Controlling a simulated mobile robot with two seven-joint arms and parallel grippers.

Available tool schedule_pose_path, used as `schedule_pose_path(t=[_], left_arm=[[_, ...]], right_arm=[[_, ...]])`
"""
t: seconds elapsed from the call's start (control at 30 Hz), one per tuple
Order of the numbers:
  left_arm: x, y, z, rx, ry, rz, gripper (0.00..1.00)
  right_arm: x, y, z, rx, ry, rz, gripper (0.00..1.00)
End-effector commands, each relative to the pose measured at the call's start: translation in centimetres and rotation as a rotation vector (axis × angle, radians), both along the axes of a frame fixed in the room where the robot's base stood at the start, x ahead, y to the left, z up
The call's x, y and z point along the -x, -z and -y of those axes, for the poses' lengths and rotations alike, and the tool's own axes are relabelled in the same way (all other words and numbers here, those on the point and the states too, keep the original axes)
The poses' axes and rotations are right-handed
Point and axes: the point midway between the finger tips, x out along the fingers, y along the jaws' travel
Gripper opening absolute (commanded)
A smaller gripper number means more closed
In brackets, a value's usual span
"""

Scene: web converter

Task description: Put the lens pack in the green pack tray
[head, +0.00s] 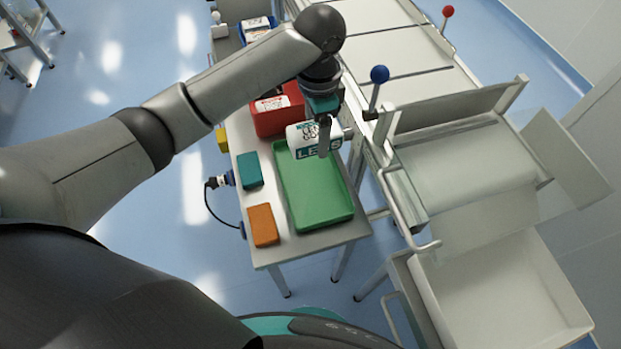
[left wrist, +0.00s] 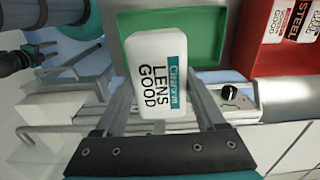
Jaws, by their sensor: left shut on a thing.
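The lens pack (head: 303,140) is a white pack with a teal band and black lettering reading "LENS GOOD". My left gripper (head: 324,138) is shut on it and holds it near the far end of the green pack tray (head: 315,190). In the left wrist view the lens pack (left wrist: 158,75) sits between the two fingers of my left gripper (left wrist: 165,100). Part of the green tray (left wrist: 208,40) shows behind the pack there, and the part of it that shows is bare. The tray's visible floor is empty in the head view. My right gripper is not in view.
A red bin (head: 270,118) with packs stands beyond the green tray; it also shows in the left wrist view (left wrist: 262,45). A teal block (head: 249,170) and an orange block (head: 263,225) sit left of the tray. A machine with a blue-knobbed lever (head: 379,75) stands at right.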

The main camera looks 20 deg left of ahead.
Motion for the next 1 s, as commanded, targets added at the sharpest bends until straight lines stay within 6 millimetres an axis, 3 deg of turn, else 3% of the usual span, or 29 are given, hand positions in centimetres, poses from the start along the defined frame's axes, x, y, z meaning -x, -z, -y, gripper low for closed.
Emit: schedule_pose_path(t=[0.17,0.6,1.0], left_arm=[[-0.2,2.0,0.2,-0.001,0.029,-0.004,0.09],[-0.2,13.5,0.1,-0.002,0.028,-0.003,0.09],[-0.2,17.4,0.1,-0.002,0.027,-0.002,0.09]], right_arm=[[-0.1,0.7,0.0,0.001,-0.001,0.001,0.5],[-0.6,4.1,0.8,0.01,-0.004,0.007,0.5],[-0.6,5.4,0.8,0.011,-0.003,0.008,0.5]])
